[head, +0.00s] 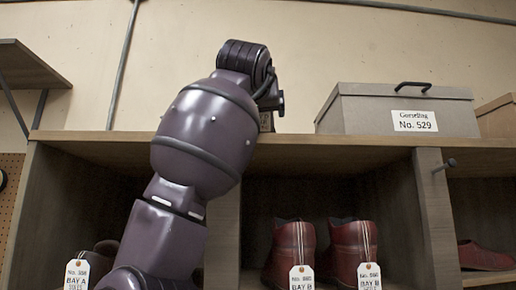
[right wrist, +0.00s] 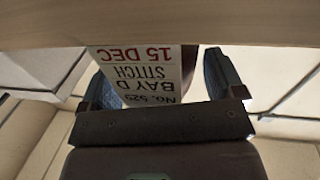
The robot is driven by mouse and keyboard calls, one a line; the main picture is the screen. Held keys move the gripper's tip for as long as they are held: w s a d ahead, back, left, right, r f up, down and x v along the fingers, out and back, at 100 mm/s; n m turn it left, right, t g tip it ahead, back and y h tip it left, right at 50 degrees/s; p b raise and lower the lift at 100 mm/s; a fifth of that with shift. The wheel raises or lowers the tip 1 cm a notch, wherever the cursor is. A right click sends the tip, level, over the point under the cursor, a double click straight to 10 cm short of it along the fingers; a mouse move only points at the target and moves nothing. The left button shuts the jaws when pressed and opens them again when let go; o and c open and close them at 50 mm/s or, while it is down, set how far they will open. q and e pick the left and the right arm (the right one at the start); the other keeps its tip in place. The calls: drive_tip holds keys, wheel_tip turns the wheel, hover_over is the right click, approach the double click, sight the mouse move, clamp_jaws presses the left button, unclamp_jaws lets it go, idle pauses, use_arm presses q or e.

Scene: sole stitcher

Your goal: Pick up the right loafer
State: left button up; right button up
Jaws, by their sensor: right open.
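A low dark-red shoe (head: 485,256) lies in the right-hand bay, cut off by the picture's right edge; I cannot tell whether it is the right loafer. Dark shoes (head: 104,252) sit low in the left bay, partly behind my right arm. My right gripper (head: 268,100) is up at the shelf top in the head view, far from these shoes. In the right wrist view the gripper (right wrist: 165,78) is open, its two dark blue fingers apart. An upside-down paper tag (right wrist: 137,72) reading "BAY D STITCH" shows between them. My left gripper is out of view.
Two dark-red boots (head: 293,250) with tags stand in the middle bay. A grey lidded box (head: 398,112) marked No. 529 stands on the shelf top. Upright dividers (head: 437,220) separate the bays. A wooden edge (right wrist: 160,22) crosses the top of the wrist view.

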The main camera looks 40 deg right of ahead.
drive_tip(key=shift+s+a+r, duration=0.1)
drive_tip(key=shift+s+a, duration=0.1)
drive_tip(key=shift+s, duration=0.1)
drive_tip(key=shift+c, duration=0.5)
drive_tip(key=c, duration=1)
drive_tip(key=shift+c, duration=0.2)
